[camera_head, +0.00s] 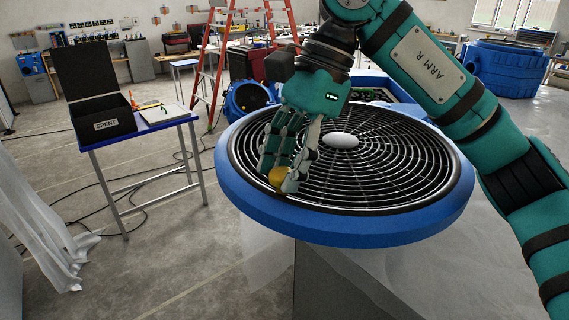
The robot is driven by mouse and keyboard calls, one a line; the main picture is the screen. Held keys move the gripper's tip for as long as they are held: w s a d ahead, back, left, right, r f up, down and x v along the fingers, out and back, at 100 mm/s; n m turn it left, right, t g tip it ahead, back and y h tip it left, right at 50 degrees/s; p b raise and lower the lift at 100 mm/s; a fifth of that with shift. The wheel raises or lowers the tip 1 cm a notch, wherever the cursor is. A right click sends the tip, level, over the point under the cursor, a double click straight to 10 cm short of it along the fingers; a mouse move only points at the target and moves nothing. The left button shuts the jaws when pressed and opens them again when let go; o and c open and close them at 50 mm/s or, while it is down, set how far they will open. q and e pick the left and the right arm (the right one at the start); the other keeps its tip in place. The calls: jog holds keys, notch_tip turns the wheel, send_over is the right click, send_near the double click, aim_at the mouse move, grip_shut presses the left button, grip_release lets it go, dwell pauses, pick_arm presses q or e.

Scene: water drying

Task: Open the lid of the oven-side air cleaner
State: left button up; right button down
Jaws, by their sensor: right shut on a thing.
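The air cleaner's round lid is a black ring with a metal grille (385,165) and a pale oval hub in the middle. It lies flat inside the blue rim (350,228). A yellow knob (277,177) shows at the lid's near left edge. My right gripper (281,172) reaches down over the left part of the grille and is shut on the yellow knob. Its fingers hide part of the knob and the grille behind. My left gripper is not in view.
A blue side table (160,122) at the left holds an open black box (97,122) marked SPENT. A red ladder (208,75) and a blue round unit (250,98) stand behind. A translucent sheet hangs at the far left. Cables cross the floor.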

jog(key=shift+w+r, duration=0.1)
jog(key=shift+r, duration=0.1)
jog(key=c, duration=1.2)
grip_release()
jog(key=shift+o, duration=1.4)
jog(key=shift+d+f, duration=0.1)
jog(key=shift+f, duration=0.05)
jog(key=v, duration=1.2)
